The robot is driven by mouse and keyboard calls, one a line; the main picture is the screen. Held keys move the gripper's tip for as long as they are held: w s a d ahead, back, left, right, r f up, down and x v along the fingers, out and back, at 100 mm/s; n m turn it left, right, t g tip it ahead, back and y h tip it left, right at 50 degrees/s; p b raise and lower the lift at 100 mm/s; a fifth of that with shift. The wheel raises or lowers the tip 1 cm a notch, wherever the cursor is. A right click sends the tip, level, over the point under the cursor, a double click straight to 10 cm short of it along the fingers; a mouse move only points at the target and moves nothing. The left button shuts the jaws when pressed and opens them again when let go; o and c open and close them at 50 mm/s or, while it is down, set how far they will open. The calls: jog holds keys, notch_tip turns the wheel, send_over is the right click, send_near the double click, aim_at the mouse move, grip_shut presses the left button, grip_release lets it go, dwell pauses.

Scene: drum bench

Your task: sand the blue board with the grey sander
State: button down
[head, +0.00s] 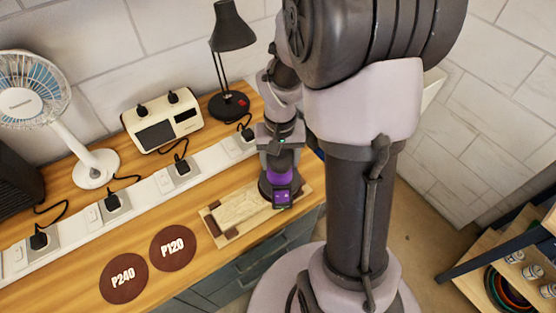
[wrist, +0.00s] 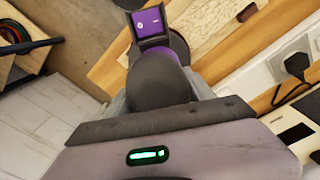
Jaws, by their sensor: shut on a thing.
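The sander (head: 285,177) is purple and dark grey, with a small purple panel at its front. It also shows in the wrist view (wrist: 160,50). My gripper (head: 279,150) is shut on the sander from above. The sander stands upright over the right end of a pale wooden board (head: 240,208); I cannot tell if its pad touches. The board lies on a wooden base with dark brown blocks at its left end, and part of it shows in the wrist view (wrist: 210,28). No blue board is in view. The sander hides the board's right part.
Brown discs marked P240 (head: 123,279) and P120 (head: 173,248) lie left of the board. Behind run a white socket strip (head: 150,192) and cords. A white fan (head: 95,168), a cream radio-like box (head: 165,122) and a black lamp (head: 232,104) stand at the back.

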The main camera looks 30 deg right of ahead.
notch_tip(320, 180, up, 6)
jog(key=p, duration=0.5)
jog(key=shift+w+r, duration=0.1)
jog(key=shift+r, duration=0.05)
dwell(0.3)
